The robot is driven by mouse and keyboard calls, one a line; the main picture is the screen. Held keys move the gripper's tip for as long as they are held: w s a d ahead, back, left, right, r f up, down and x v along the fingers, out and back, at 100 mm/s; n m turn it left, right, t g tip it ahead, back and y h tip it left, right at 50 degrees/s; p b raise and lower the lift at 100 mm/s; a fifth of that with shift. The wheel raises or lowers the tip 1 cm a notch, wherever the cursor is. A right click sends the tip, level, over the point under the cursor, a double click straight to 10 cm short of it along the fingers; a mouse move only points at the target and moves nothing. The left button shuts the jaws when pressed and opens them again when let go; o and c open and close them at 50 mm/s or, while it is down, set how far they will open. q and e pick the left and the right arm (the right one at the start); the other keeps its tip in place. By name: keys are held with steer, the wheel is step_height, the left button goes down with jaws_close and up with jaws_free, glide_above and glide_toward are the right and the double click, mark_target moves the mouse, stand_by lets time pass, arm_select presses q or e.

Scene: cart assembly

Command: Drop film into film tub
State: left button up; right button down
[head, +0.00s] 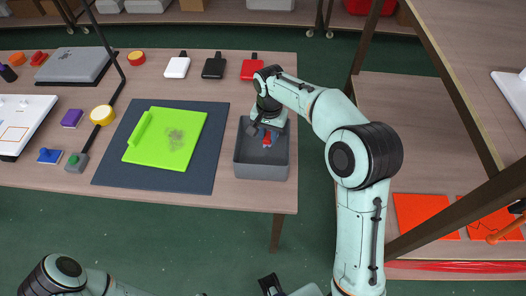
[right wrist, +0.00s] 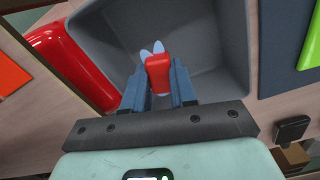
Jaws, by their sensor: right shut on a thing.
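The grey film tub (head: 262,172) stands at the right end of the table, open at the top. My right gripper (head: 262,128) reaches down into it from above. In the right wrist view, its two blue-grey fingers (right wrist: 159,90) are shut on a small red piece (right wrist: 158,72), seemingly the film. Pale blue bits show beside the piece. The tub's grey interior (right wrist: 205,45) surrounds the piece in that view. I cannot tell whether the piece touches the tub floor.
A bright green sheet (head: 148,151) lies on a dark mat (head: 215,125) left of the tub. White, black and red boxes (head: 252,68) stand behind. A glossy red thing (right wrist: 70,65) lies beside the tub in the wrist view. Orange sheets (head: 420,213) lie on the right shelf.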

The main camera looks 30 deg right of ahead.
steer(key=c, duration=0.8)
jaws_free()
steer(key=shift+r, duration=0.1)
arm_select(q)
steer(key=r, duration=0.1)
steer(key=w+r+p, duration=0.1)
steer(key=r+p, duration=0.1)
steer(key=shift+w, duration=0.25)
arm_select(e)
step_height(320, 180, up, 13)
steer(key=shift+r, duration=0.15)
